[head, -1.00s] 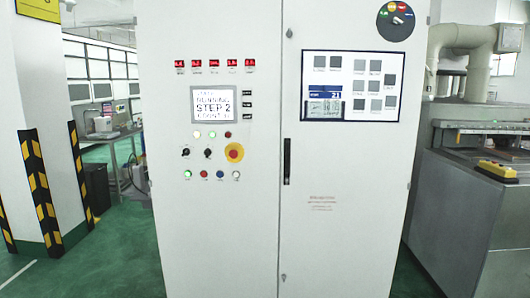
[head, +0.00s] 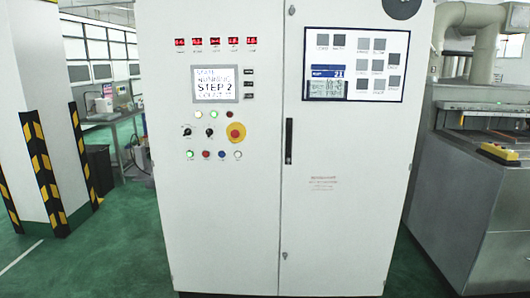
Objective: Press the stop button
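A tall white control cabinet (head: 222,220) stands straight ahead in the head view. On its left door is a large red mushroom button (head: 236,132) on a yellow round plate. Below it is a row of small round buttons: a green one (head: 190,155), a red one (head: 205,154), a dark blue one (head: 221,154) and a white one (head: 238,154). Their labels are too small to read. Two black rotary knobs (head: 198,131) sit left of the mushroom button. My gripper is not in view.
A display panel (head: 355,65) and a dark vertical handle (head: 289,141) are on the cabinet's right side. A metal machine (head: 465,200) stands at right, a striped pillar (head: 50,150) at left. Green floor (head: 120,250) is open at lower left.

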